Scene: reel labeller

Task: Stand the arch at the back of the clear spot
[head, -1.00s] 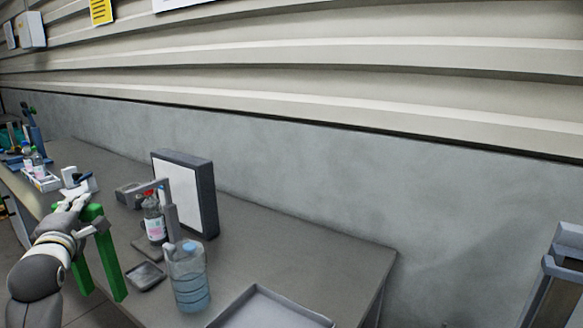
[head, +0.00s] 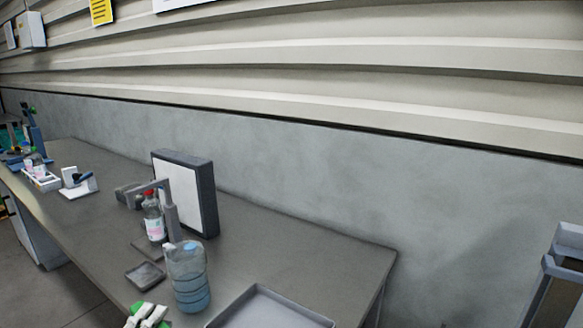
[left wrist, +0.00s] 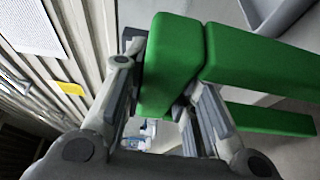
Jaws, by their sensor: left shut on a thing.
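The green arch shows in the left wrist view (left wrist: 172,62), large and close, with long straight parts running to the right. My left gripper (left wrist: 165,95) is shut on it, with a finger on each side of one part. In the head view only the gripper's tip (head: 147,316) shows at the bottom edge, with small green bits of the arch (head: 137,307) beside it. The rest of the arch is cut off there. Bare bench top (head: 290,255) shows to the right of the white-faced panel. My right gripper is not in view.
A clear water jug (head: 189,278), a bottle with a red cap (head: 154,218) and a grey-framed white panel (head: 187,195) stand on the bench. A small dark tray (head: 145,274) and a larger grey tray (head: 270,308) lie near the front. A wall closes the back.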

